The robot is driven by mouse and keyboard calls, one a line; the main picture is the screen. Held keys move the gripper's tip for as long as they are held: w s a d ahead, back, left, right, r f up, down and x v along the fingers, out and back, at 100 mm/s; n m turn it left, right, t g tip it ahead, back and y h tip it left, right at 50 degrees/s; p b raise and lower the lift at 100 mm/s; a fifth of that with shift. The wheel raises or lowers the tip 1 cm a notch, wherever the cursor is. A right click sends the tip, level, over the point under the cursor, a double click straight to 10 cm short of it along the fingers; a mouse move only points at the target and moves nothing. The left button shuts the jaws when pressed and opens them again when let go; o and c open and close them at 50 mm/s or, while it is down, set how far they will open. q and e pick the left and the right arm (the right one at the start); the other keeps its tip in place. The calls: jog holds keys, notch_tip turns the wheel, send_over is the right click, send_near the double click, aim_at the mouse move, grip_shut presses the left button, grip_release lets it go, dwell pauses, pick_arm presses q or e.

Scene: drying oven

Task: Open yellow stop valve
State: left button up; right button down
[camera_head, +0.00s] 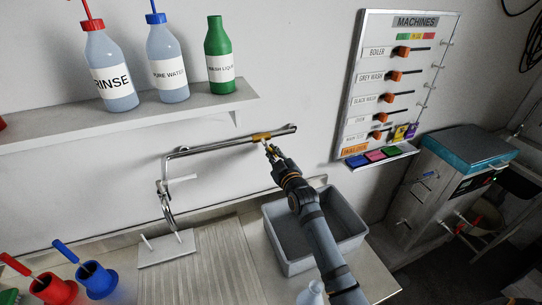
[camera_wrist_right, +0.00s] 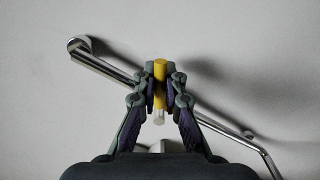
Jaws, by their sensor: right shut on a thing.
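The yellow stop valve (camera_head: 261,137) sits on a chrome pipe (camera_head: 210,147) fixed to the wall. In the right wrist view the valve's yellow handle (camera_wrist_right: 160,70) stands between my fingers, with a pale tip below it. My right gripper (camera_head: 269,149) reaches up to the valve from below; in the right wrist view the gripper (camera_wrist_right: 159,88) is shut on the yellow handle. The fingers partly cover the pipe behind. My left gripper is not in view.
A grey basin (camera_head: 352,235) stands below my right arm. A shelf (camera_head: 150,118) with several bottles is at the upper left. The machines board (camera_head: 354,70) hangs to the right. Red (camera_head: 55,290) and blue (camera_head: 98,282) containers stand at the lower left.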

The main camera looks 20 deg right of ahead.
jog(key=shift+f+n, duration=0.1)
jog(key=shift+n, duration=0.2)
jog(key=c, duration=1.4)
grip_release()
jog(key=shift+c, duration=0.2)
jog(key=shift+s, duration=0.1)
jog(key=s, duration=1.2)
jog(key=shift+d, duration=0.25)
